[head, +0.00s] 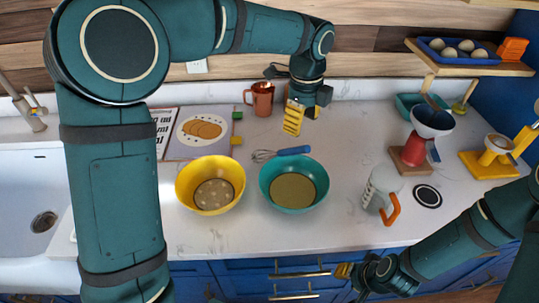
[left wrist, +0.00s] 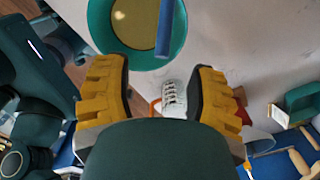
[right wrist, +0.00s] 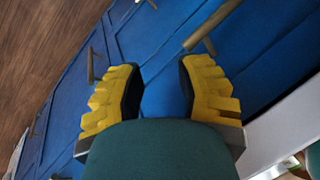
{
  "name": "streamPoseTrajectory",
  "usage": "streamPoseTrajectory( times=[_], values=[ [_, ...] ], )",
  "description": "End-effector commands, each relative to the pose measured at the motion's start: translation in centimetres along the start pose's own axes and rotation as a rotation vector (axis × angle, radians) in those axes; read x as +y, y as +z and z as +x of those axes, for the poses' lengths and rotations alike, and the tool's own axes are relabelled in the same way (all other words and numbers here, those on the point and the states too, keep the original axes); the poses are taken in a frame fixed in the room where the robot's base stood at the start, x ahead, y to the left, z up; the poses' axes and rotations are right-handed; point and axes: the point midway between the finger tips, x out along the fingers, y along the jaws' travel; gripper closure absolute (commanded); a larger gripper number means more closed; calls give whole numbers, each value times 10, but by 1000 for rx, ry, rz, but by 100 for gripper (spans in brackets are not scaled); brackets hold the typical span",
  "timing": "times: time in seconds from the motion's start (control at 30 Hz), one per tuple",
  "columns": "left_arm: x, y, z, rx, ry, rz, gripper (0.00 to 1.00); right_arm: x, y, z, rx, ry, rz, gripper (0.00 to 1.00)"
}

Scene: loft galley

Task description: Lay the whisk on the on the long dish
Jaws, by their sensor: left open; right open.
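The whisk (head: 292,151) lies on the counter behind the teal bowl, blue handle to the right, wire head to the left. In the left wrist view its blue handle (left wrist: 165,28) shows at the top; the wires are out of frame. A teal dish (head: 404,101) at the back right, partly hidden, looks like the long dish; it also shows in the left wrist view (left wrist: 301,97). My left gripper (head: 293,118) is open and empty, above the counter behind the whisk. My right gripper (head: 345,271) is open and empty, in front of the blue drawers below the counter edge.
A yellow bowl (head: 184,187) and a teal bowl (head: 265,188) stand in front of the whisk. A copper mug (head: 262,100) stands at the back. Bare counter lies between whisk and dripper.

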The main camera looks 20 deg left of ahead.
Motion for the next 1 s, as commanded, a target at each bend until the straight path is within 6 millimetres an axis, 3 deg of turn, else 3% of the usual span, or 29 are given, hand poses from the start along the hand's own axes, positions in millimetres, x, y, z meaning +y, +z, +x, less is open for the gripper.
streamPoseTrajectory(
  times=[0.03, 0.2, 0.47, 0.8, 1.0],
  values=[
    [0, 0, 13, 0, 4, -1, 43, 1, 1, 3, -1, 0, 0, 66],
    [0, 0, 42, 1, 4, -2, 43, 2, 3, 6, -5, 0, -1, 66],
    [-1, 1, 59, 1, 1, -4, 43, 3, 4, 8, -8, -1, -2, 66],
    [-5, 4, 102, 1, 2, -4, 43, 5, 7, 14, -14, -1, -4, 66],
    [-5, 4, 107, 1, 0, -5, 43, 5, 7, 14, -15, -1, -4, 66]
  ],
)
